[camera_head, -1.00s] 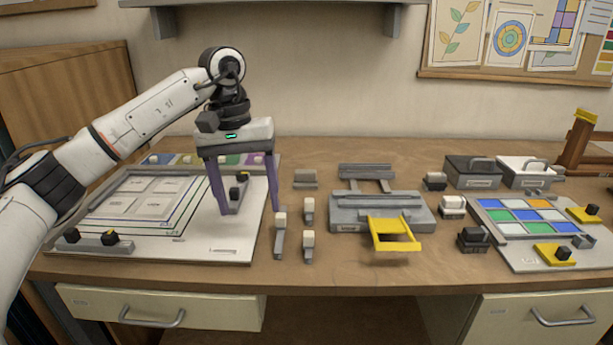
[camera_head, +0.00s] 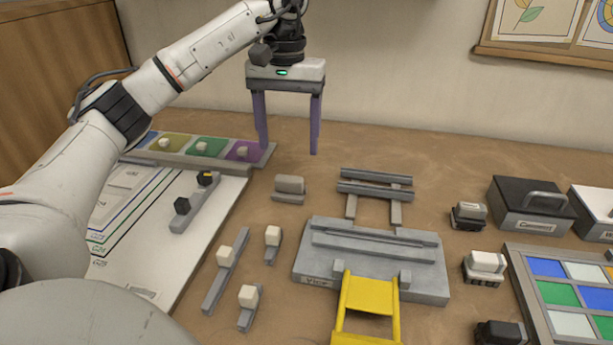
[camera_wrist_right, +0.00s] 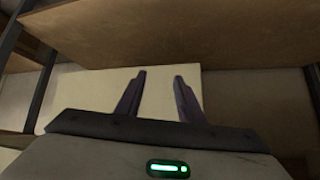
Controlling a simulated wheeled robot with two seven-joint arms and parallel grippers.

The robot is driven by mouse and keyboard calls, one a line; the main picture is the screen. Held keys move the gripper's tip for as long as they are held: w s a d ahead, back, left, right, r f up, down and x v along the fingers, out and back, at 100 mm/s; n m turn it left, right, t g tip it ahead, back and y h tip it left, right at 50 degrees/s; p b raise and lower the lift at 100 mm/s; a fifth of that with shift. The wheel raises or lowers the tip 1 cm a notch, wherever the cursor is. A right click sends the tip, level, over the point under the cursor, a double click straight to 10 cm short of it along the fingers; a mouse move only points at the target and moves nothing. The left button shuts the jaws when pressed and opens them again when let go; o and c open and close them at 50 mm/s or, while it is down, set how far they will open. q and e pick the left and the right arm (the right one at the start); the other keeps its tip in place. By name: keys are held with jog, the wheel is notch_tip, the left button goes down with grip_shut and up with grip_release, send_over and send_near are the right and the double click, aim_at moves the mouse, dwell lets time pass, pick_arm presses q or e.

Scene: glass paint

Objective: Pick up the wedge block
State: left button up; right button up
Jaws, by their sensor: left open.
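A small grey block (camera_head: 289,186) lies on the wooden table between the white board and the grey vise-like fixture; it looks like the wedge block, though its slope is hard to make out. My left gripper (camera_head: 289,151) is open and empty, its purple fingers pointing down and spread. In the head view its tips show just above and behind the grey block, apart from it. My right gripper (camera_wrist_right: 160,75) shows only in the right wrist view, its fingers apart with nothing between them, in front of a pale panel.
The grey fixture (camera_head: 330,262) with a yellow frame (camera_head: 369,294) stands right of the block. Several white-knobbed tools, such as this one (camera_head: 218,282), lie in front. The white board (camera_head: 205,240) and a strip with coloured squares (camera_head: 205,148) are left. A lidded box (camera_head: 530,208) stands right.

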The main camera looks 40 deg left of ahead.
aim_at(289, 178)
pick_arm(q)
jog(key=f, duration=0.2)
jog(key=shift+s+f, duration=0.4)
jog(key=shift+w+f, duration=0.15)
jog(key=shift+f, duration=1.45)
jog(key=shift+w+f, duration=0.1)
jog(key=shift+f, duration=1.45)
jog(key=shift+c, duration=0.5)
jog(key=c, duration=1)
